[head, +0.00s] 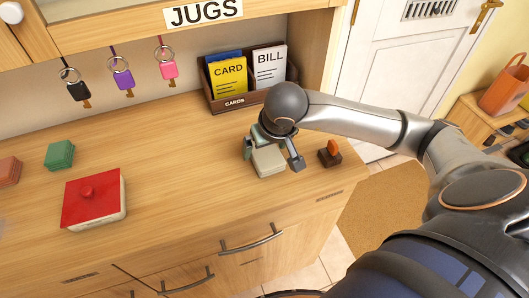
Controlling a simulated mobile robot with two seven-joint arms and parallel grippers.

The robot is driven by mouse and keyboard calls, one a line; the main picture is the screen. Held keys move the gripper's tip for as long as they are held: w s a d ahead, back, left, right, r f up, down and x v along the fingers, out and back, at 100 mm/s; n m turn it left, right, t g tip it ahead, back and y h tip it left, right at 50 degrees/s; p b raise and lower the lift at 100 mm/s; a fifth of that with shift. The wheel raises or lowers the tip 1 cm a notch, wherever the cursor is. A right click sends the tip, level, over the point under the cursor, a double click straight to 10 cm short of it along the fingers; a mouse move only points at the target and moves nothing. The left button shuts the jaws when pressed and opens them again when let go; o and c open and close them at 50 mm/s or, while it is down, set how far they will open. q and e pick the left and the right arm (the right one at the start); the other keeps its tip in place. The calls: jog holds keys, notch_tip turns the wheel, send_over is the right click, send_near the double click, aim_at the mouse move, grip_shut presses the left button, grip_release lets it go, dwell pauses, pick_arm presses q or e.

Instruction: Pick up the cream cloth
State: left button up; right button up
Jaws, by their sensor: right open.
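The cream cloth (269,162) is a small folded block on the wooden counter, near its front edge and right of the middle in the head view. My right gripper (272,154) is over it, pointing down and open. One finger is at the cloth's right side and the other at its left side. I cannot tell whether the fingers touch the cloth. The gripper body hides part of its back. My left gripper is not in view.
A brown block with an orange piece (331,152) stands close to the right of the gripper. A card holder (240,99) stands behind. A red-topped box (93,198), a green stack (60,155) and an orange stack (9,171) are at the left. The counter between is clear.

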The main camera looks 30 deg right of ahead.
jog(key=shift+f+b, duration=0.2)
jog(key=shift+b, duration=0.15)
dwell(0.4)
jog(key=c, duration=1.2)
